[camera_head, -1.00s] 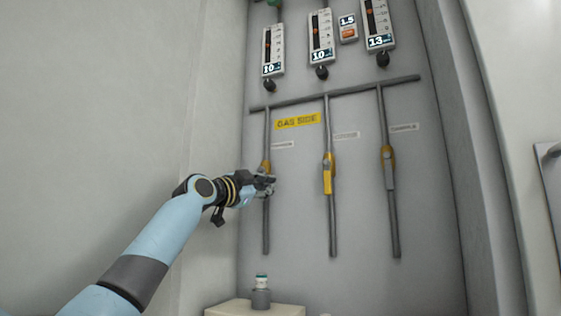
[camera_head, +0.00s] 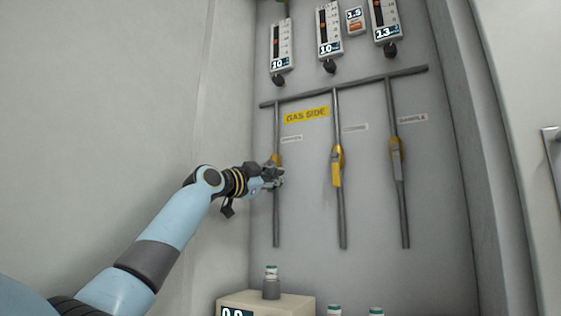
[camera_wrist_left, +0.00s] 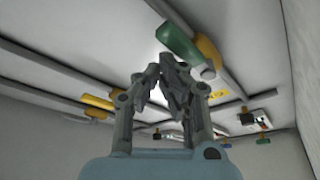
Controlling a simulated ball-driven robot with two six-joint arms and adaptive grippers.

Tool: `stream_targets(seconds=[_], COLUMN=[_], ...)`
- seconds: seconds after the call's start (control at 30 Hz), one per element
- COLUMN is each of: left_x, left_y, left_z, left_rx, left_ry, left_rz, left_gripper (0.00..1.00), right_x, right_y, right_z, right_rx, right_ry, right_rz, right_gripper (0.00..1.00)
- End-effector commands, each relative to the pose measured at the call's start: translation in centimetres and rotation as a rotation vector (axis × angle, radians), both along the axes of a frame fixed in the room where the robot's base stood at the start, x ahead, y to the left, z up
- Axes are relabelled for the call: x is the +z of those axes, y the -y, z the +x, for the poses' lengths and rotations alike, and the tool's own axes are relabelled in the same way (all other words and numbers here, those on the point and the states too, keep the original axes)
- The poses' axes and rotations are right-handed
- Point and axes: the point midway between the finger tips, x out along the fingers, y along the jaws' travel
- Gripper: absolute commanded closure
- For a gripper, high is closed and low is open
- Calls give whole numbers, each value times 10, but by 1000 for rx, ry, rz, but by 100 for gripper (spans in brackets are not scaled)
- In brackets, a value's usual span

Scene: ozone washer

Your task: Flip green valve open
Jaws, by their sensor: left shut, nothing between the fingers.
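The green valve has a green handle (camera_wrist_left: 180,42) beside a yellow body (camera_wrist_left: 208,50) on a grey pipe in the left wrist view. The handle looks roughly in line with the pipe. In the head view a bit of its yellow body (camera_head: 276,158) shows on the leftmost pipe; my gripper covers the handle. My left gripper (camera_head: 275,176) is at this valve, and its fingers (camera_wrist_left: 166,72) are shut and empty close to the handle. I cannot tell whether they touch it. My right gripper is not in view.
A yellow-handled valve (camera_head: 337,168) and a grey-handled valve (camera_head: 397,158) sit on pipes to the right, under a crossbar pipe (camera_head: 345,88). Flow meters (camera_head: 281,47) are above. A box (camera_head: 290,303) with a capped vial (camera_head: 271,283) stands below. A wall is close on the left.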

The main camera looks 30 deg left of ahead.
Motion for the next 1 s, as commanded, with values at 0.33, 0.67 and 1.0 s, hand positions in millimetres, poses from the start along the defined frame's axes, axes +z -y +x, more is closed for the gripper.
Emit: stream_targets(seconds=[0.33,0.67,1.0], left_x=[73,96,95], left_y=[-1,1,1], left_z=[-2,-1,-1], left_rx=[6,3,1], left_ry=[16,9,7], left_rz=[1,1,1], left_gripper=[100,100,100], right_x=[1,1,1], right_y=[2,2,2], right_z=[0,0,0], right_rx=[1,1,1], right_ry=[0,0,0], right_rz=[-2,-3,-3], right_gripper=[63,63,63])
